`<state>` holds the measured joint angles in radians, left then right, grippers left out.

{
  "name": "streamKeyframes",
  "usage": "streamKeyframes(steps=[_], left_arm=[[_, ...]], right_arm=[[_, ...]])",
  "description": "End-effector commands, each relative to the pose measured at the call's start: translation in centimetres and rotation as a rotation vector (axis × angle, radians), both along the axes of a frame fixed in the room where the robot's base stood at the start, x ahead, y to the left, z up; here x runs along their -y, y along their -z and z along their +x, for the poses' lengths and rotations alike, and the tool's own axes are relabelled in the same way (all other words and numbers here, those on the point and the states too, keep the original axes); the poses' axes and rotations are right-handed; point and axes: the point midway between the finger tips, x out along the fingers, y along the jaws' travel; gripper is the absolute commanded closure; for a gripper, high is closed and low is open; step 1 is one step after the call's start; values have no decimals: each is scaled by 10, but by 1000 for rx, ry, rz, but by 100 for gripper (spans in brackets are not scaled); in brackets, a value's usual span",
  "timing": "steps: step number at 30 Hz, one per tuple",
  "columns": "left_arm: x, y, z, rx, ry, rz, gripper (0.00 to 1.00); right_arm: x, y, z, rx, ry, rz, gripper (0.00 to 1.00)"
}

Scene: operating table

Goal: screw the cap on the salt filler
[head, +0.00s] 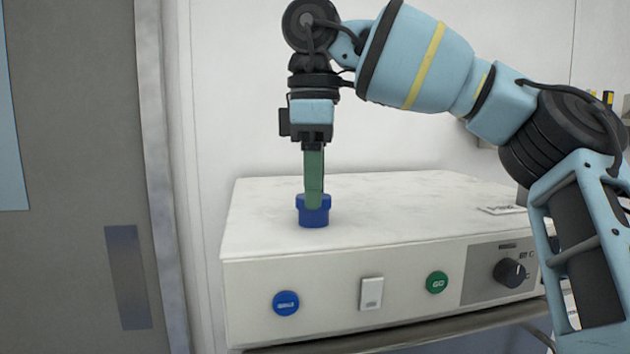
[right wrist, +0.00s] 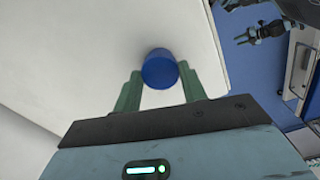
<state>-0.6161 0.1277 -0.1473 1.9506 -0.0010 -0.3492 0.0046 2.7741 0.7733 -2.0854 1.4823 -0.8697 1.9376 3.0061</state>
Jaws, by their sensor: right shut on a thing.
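The blue round cap (head: 314,217) is on the white top of the box-shaped machine (head: 390,205), near its front left edge. My right gripper (head: 314,200) points straight down with its green fingers on the cap. In the right wrist view, the blue cap (right wrist: 160,69) lies between the two green fingertips (right wrist: 159,82), and the gripper is shut on it. The salt filler opening is hidden; I cannot tell whether the cap sits on it.
The machine's front has a blue button (head: 286,303), a white switch (head: 371,293), a green button (head: 437,282) and a black knob (head: 509,272). A grey door (head: 80,150) stands at left. The machine's top is mostly clear.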

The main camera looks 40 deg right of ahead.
Motion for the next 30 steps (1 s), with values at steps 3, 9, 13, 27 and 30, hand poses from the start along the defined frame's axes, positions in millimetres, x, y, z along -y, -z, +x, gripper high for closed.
streamKeyframes(steps=[3,9,13,27,30], left_arm=[[0,0,0,0,0,0,64],[0,0,0,0,0,0,64],[0,0,0,0,0,0,64],[0,0,0,0,0,0,64],[0,0,0,0,0,0,64]], right_arm=[[0,-1,0,2,17,1,86],[1,-1,0,2,17,1,55],[1,-1,0,1,16,1,38],[0,-10,1,2,14,1,34],[0,-23,0,3,15,1,34]])
